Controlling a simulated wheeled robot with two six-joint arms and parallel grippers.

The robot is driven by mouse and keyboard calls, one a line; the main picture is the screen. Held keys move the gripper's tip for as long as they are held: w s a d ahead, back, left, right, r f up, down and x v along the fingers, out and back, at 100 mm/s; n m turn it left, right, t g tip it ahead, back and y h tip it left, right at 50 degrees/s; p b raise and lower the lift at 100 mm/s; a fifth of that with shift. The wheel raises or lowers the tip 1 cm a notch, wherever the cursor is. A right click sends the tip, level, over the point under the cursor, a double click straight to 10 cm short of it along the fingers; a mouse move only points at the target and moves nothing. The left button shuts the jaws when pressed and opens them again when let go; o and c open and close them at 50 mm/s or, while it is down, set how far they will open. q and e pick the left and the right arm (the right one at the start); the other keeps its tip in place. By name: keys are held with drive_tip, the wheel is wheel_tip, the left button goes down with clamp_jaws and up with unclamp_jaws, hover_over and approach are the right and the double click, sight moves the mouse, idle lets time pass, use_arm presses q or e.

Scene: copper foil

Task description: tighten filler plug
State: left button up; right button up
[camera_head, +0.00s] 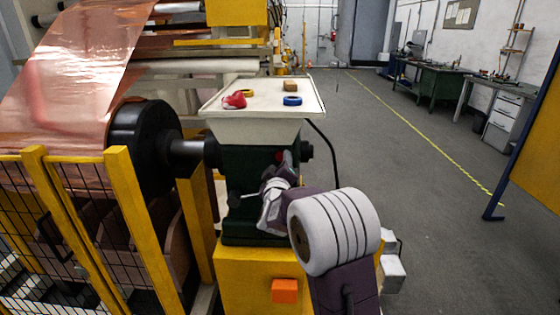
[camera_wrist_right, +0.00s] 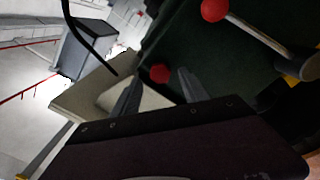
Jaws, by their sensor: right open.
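The red filler plug (camera_wrist_right: 160,73) is on the dark green machine housing (camera_wrist_right: 205,48). In the right wrist view it appears between and just beyond the two fingertips of my right gripper (camera_wrist_right: 159,80). The fingers are apart, with a gap visible on both sides of the plug; I cannot tell how far it is from them in depth. In the head view a small red spot, probably the plug (camera_head: 279,155), shows on the green housing (camera_head: 240,165) just past my right gripper (camera_head: 282,168). My arm partly covers the housing there. My left gripper is not in view.
A lever with a red ball knob (camera_wrist_right: 214,9) stands close by on the housing. A cream tray (camera_head: 262,112) tops the machine, holding a red cloth-like item (camera_head: 235,100), a blue ring (camera_head: 292,100), a yellow ring and a brown block. A yellow fence (camera_head: 125,205) stands left; open floor lies right.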

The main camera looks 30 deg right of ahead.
sight(281, 156)
drive_tip(key=shift+x, duration=0.75)
drive_tip(key=shift+w+d, duration=0.1)
drive_tip(key=shift+w, duration=0.3)
clamp_jaws()
